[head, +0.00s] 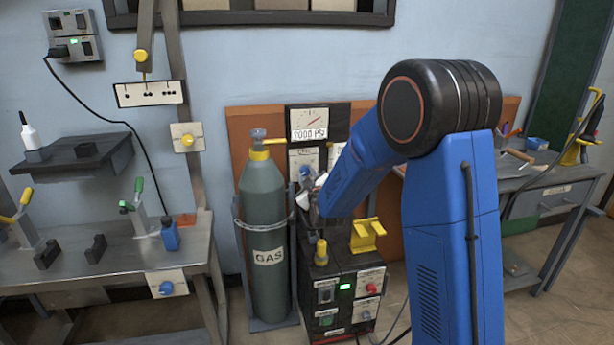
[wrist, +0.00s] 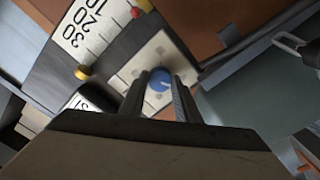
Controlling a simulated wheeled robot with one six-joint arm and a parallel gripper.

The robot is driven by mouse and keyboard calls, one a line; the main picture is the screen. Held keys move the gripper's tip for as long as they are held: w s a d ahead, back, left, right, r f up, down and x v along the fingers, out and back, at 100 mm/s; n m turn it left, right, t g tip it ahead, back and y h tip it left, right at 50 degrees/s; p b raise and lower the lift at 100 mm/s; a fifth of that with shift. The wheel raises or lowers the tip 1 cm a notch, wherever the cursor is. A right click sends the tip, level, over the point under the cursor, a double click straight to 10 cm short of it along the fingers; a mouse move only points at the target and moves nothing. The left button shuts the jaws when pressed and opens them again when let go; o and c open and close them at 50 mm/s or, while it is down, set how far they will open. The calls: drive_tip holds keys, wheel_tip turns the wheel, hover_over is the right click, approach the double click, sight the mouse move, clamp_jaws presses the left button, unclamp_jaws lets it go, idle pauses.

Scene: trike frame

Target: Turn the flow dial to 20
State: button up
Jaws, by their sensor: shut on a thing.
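The flow dial is a small round blue knob (wrist: 159,79) on a white square plate, seen in the wrist view. My gripper (wrist: 160,82) is shut on it, with one dark finger at each side. A pale mark shows on the knob, but its exact setting is too small to read. A white scale (wrist: 88,25) with 10, 20 and 30 lies up and left of the knob, with a yellow piece (wrist: 82,72) near its 30 end. In the head view the plate (head: 304,156) is under the pressure gauge (head: 319,122), and my arm partly hides the dial area.
A green gas cylinder (head: 265,225) stands close left of my gripper. A welding machine (head: 342,295) with a yellow bracket (head: 367,235) is below. A metal workbench (head: 110,255) is at left, another bench (head: 520,180) at right.

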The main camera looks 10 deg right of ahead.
drive_tip(key=m, duration=0.4)
drive_tip(key=shift+m, duration=0.4)
drive_tip(key=m, duration=0.3)
drive_tip(key=shift+m, duration=0.3)
drive_tip(key=m, duration=1.2)
drive_tip(key=shift+m, duration=0.3)
drive_tip(key=m, duration=0.3)
drive_tip(key=shift+m, duration=0.4)
drive_tip(key=m, duration=0.4)
drive_tip(key=shift+m, duration=1.7)
drive_tip(key=shift+f+m, duration=0.1)
drive_tip(key=shift+m, duration=0.2)
